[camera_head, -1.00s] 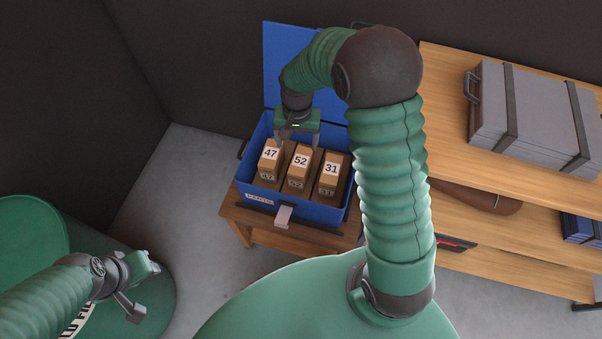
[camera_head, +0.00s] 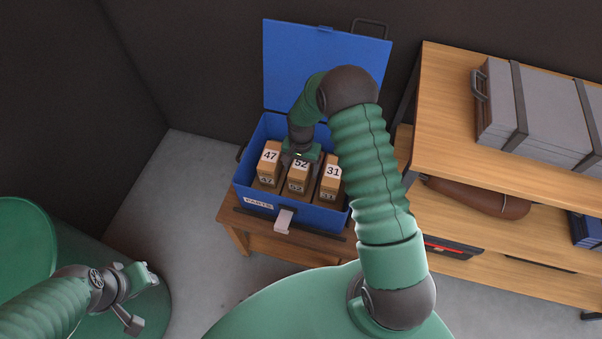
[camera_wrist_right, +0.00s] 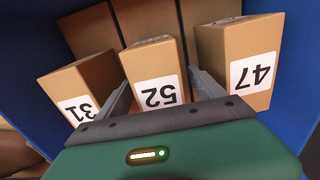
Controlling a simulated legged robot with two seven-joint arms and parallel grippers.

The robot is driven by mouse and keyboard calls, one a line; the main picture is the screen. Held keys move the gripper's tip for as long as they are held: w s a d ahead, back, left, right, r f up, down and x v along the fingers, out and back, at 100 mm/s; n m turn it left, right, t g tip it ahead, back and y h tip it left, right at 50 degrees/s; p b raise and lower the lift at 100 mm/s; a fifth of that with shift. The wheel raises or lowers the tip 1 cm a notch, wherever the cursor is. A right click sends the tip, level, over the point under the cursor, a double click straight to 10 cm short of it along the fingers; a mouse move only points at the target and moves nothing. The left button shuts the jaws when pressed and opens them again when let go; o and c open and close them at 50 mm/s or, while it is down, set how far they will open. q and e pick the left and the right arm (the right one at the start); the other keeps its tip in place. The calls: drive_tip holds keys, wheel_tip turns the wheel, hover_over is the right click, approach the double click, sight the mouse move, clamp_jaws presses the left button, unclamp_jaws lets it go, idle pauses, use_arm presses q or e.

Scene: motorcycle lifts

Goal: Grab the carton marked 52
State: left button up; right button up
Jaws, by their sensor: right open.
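The carton marked 52 (camera_head: 298,179) stands in the middle of a row in the open blue box (camera_head: 257,206), between the cartons marked 47 (camera_head: 268,165) and 31 (camera_head: 331,180). My right gripper (camera_head: 300,162) is down inside the box at the top of carton 52. In the right wrist view its open fingers (camera_wrist_right: 160,97) lie on either side of carton 52 (camera_wrist_right: 152,75), in the gaps beside carton 31 (camera_wrist_right: 83,88) and carton 47 (camera_wrist_right: 240,60). I cannot tell whether the fingers touch it. My left gripper (camera_head: 140,298) is at the lower left, away from the box.
The box stands on a small wooden table (camera_head: 236,222), its lid (camera_head: 320,62) raised behind. Grey floor is clear at left.

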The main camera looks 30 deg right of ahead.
wheel_tip(320, 180, down, 2)
drive_tip(key=shift+f, duration=0.15)
drive_tip(key=c, duration=1.7)
